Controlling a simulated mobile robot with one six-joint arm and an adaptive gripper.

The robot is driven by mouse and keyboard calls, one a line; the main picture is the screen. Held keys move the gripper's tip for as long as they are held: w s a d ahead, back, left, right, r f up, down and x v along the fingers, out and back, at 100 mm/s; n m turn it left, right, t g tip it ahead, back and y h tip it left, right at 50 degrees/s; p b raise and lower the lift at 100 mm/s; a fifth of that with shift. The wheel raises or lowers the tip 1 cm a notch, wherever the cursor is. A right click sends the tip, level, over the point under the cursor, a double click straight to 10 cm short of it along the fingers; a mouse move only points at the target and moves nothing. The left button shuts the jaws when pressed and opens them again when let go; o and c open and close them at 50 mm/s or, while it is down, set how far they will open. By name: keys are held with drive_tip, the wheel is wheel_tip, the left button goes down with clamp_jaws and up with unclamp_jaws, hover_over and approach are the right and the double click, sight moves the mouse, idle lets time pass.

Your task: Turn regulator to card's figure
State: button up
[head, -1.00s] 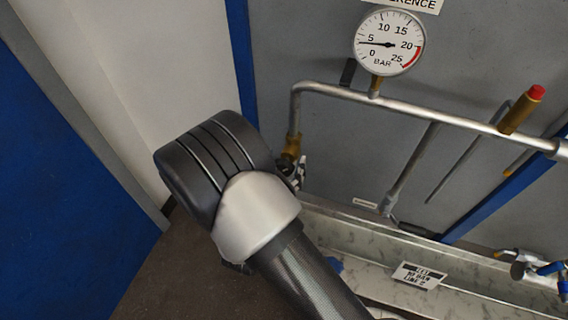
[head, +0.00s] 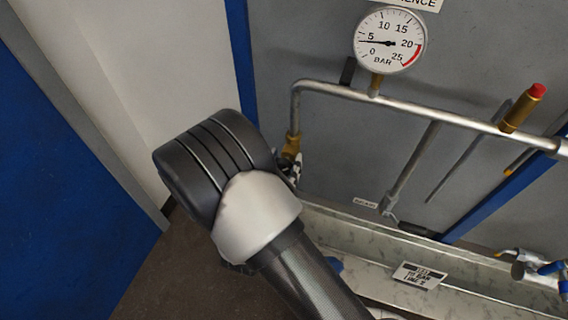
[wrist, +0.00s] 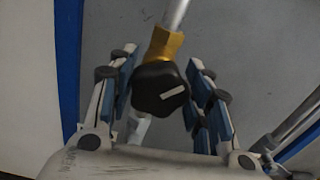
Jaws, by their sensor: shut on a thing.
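The regulator's black lobed knob (wrist: 158,96) with a white index mark sits below a brass fitting (wrist: 163,44) in the wrist view. My gripper (wrist: 163,88) has its blue-padded fingers on both sides of the knob and is shut on it. In the head view my wrist hides the knob; the brass fitting (head: 292,145) shows at the pipe's lower left end. The round gauge (head: 391,41) has its needle pointing left, near the 5 of its BAR scale. The card (head: 420,275) lies on the ledge; it seems to read TEST, 10 BAR, LINE 2, but the print is blurred.
A grey pipe (head: 430,112) runs right from the fitting, with a red-capped brass valve (head: 522,108) on it. A pale ledge (head: 350,233) runs below the panel. Blue-handled fittings (head: 545,268) stand at lower right. A white wall (head: 130,60) is to the left.

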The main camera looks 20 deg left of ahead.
drive_tip(key=shift+f, duration=0.1)
drive_tip(key=m+b, duration=0.3)
drive_tip(key=shift+f+b, duration=0.1)
drive_tip(key=shift+b, duration=0.2)
drive_tip(key=m+b, duration=0.4)
drive_tip(key=shift+d, duration=0.1)
drive_tip(key=m+b, duration=0.4)
drive_tip(key=b, duration=0.2)
drive_tip(key=shift+m+b, duration=0.8)
drive_tip(key=shift+b, duration=0.1)
drive_tip(key=o, duration=1.1)
drive_tip(key=shift+c, duration=0.2)
drive_tip(key=shift+d, duration=0.1)
